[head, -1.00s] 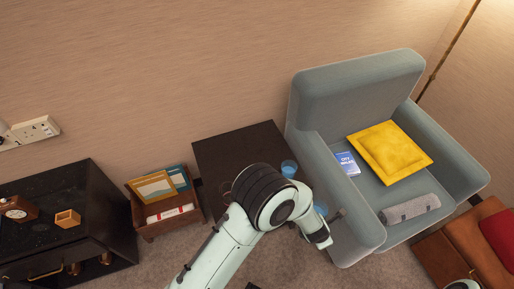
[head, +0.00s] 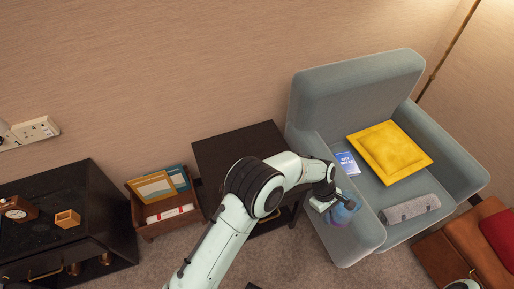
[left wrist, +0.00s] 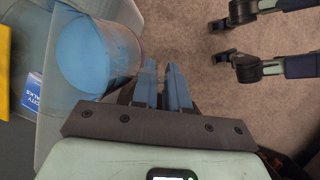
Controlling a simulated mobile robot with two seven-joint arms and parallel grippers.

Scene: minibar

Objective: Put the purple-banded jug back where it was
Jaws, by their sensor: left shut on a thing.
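The jug (head: 344,213) is a clear bluish vessel with a hint of purple. In the head view it is at the front of the armchair's left arm, partly behind my gripper. In the left wrist view the jug (left wrist: 88,55) fills the upper left, blue inside, with a purple edge on its right side. My left gripper (head: 331,204) is shut on the jug at its side; its fingers (left wrist: 165,85) are close together, and the exact grip point is hard to see. My right gripper is not in view.
A dark side table (head: 235,150) stands left of the armchair (head: 350,90); my arm hides part of its top. A yellow cushion (head: 390,150), a blue book (head: 347,164) and a grey roll (head: 410,209) lie on the seat. A magazine rack (head: 160,228) and dark cabinet (head: 110,215) stand left.

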